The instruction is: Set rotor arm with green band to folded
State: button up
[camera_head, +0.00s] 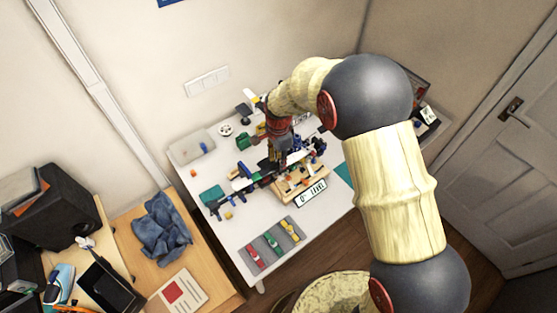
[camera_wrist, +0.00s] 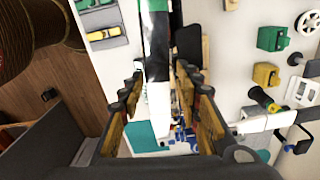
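In the head view my gripper (camera_head: 278,157) points down over a dark, multi-armed assembly (camera_head: 262,176) on the white table. The assembly's centre is partly hidden by my gripper.
A wooden block (camera_head: 291,190) and a plate with lettering (camera_head: 311,194) lie right of the assembly. A grey tray (camera_head: 261,258) with red, green and yellow pieces lies in front. Green and yellow blocks (camera_wrist: 270,38) stand at the right of the wrist view.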

jog(key=shift+o, duration=1)
notch_tip(320, 180, up, 12)
dwell(0.4)
jog(key=s+d+r+n+t+b, duration=0.1)
jog(key=s+d+n+b, duration=0.5)
jog(key=s, duration=0.7)
jog(key=s+d+r+n+t+b, duration=0.1)
jog(key=s+d+n+t+b, duration=0.3)
jog(key=s+d+b, duration=0.6)
jog(key=s+d+n, duration=0.2)
jog(key=s, duration=0.1)
jog(key=shift+s+t+b, duration=0.2)
jog(key=shift+t+b, duration=0.1)
jog(key=shift+b, duration=0.1)
